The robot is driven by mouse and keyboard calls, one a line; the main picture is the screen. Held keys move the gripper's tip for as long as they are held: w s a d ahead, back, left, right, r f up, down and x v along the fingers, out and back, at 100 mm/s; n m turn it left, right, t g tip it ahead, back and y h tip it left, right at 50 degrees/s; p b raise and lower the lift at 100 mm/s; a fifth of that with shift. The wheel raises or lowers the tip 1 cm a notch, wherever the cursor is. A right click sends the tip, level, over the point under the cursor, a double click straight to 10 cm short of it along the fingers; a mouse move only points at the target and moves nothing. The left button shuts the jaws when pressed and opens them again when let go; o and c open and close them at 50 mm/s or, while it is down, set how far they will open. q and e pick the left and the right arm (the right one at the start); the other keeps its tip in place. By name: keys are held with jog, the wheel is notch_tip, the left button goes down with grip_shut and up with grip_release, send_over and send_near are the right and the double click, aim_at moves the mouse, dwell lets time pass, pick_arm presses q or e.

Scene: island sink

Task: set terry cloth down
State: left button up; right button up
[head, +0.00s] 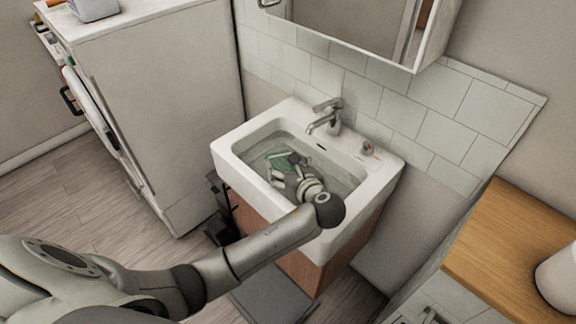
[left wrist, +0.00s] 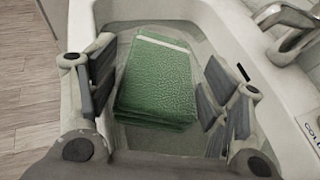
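The green terry cloth (head: 281,162) lies folded in the white sink basin (head: 226,158). In the left wrist view the cloth (left wrist: 157,85) is a thick folded stack with a pale stripe near its far edge. My left gripper (head: 286,168) reaches down into the basin over the cloth and partly hides it in the head view. In the left wrist view the gripper (left wrist: 158,92) is open, its fingers apart on either side of the cloth. A gap shows on the right; I cannot tell whether the left finger touches it. My right gripper is not in view.
A faucet (head: 328,117) stands at the sink's back rim, with a small item (head: 368,148) to its right. A mirror cabinet (head: 370,25) hangs above. A white appliance (head: 160,110) stands left of the sink, and a wooden counter (head: 515,240) is at right.

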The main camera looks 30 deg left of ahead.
pick_arm(q)
jog(key=shift+o, duration=1.1)
jog(key=shift+r+b, duration=0.4)
jog(key=shift+r, duration=0.2)
jog(key=v, duration=1.2)
